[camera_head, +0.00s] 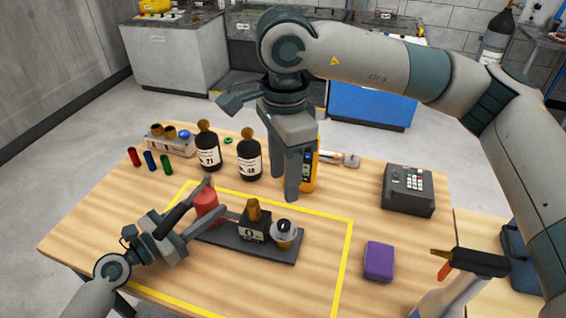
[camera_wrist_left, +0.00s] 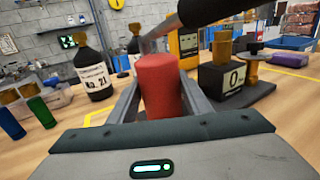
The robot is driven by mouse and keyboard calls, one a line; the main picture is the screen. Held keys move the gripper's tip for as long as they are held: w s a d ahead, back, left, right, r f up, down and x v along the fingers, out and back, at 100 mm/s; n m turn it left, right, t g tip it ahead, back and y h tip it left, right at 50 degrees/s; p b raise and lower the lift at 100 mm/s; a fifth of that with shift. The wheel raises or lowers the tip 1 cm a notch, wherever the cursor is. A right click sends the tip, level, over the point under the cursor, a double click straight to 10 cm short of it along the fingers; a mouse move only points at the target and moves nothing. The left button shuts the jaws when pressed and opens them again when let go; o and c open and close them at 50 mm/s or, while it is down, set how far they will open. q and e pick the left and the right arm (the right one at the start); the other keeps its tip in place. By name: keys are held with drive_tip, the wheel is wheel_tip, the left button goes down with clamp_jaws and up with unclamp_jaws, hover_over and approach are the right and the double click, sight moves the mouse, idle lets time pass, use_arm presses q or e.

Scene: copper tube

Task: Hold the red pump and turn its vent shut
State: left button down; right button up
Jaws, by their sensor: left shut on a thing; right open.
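The red pump (camera_head: 207,202) stands on the left end of a dark base plate (camera_head: 228,240). My left gripper (camera_head: 207,204) is shut on it, with one finger on each side. In the left wrist view the red body (camera_wrist_left: 158,85) sits between the fingers, and a dark rod-like part crosses above it. I cannot tell which part is the vent.
Two dark labelled bottles (camera_head: 208,150) and (camera_head: 249,158) stand behind the plate. A yellow device (camera_head: 309,172) is behind my right gripper. A purple box (camera_head: 379,261) and a grey keypad unit (camera_head: 407,190) are to the right. Yellow tape outlines the work area.

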use_arm(q)
drive_tip(key=c, duration=0.9)
unclamp_jaws()
drive_tip(key=shift+s, duration=0.1)
drive_tip(key=v, duration=1.2)
